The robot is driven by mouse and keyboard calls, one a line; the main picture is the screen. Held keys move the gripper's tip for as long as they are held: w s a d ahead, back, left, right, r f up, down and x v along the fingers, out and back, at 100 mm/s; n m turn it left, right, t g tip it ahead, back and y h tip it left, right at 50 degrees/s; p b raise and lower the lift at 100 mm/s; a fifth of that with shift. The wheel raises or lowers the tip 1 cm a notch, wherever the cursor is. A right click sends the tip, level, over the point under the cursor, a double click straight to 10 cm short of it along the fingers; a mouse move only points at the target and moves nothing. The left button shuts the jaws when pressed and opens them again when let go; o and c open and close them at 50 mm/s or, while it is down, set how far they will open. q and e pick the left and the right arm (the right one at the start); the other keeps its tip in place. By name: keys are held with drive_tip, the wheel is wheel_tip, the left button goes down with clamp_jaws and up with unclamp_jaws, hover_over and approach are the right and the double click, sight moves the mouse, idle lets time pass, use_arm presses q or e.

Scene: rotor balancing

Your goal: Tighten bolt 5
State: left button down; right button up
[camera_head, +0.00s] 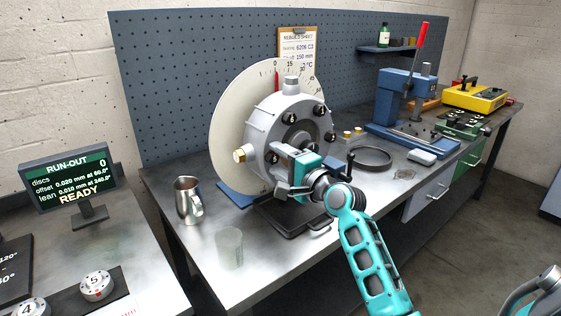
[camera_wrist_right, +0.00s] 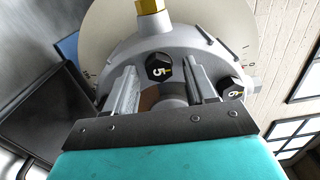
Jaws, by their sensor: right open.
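Bolt 6 (camera_wrist_right: 231,88) is just right of the right finger. In the head view my right gripper (camera_head: 277,172) is at the lower front of the housing and partly hides its face. Other black bolts (camera_head: 318,110) show on the housing. My left gripper is not in view.
A brass fitting (camera_head: 240,155) sticks out of the housing's left side. A steel mug (camera_head: 188,199) and a clear cup (camera_head: 229,247) stand on the bench's left part. A black ring (camera_head: 370,158) lies right of the rotor. The run-out screen (camera_head: 70,180) reads READY.

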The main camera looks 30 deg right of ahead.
drive_tip(key=s+d+b, duration=0.1)
drive_tip(key=s, duration=1.2)
drive_tip(key=shift+w, duration=0.1)
drive_tip(key=s+a+f+n+g, duration=0.1)
drive_tip(key=a+f+n, duration=0.1)
drive_tip(key=f, duration=0.4)
drive_tip(key=s+a+f+n+g, duration=0.1)
drive_tip(key=a+f+n+g, duration=0.1)
drive_tip(key=f, duration=0.5)
drive_tip(key=s+a+f+n+g, duration=0.1)
drive_tip(key=a+f+n, duration=0.3)
drive_tip(key=f+n, duration=0.1)
drive_tip(key=shift+s+a+f+n+g, duration=0.1)
drive_tip(key=shift+s+f+n+g, duration=0.1)
drive_tip(key=shift+f, duration=0.2)
drive_tip(key=shift+s+a+f+n+g, duration=0.1)
drive_tip(key=shift+s+f+n, duration=0.1)
drive_tip(key=shift+f, duration=0.15)
drive_tip(key=s+a+f+n+g, duration=0.2)
drive_tip(key=s+a+f+n, duration=0.7)
drive_tip(key=a+f+n, duration=0.1)
drive_tip(key=shift+f+g, duration=0.3)
drive_tip(key=shift+f, duration=0.05)
drive_tip(key=shift+s+a, duration=0.1)
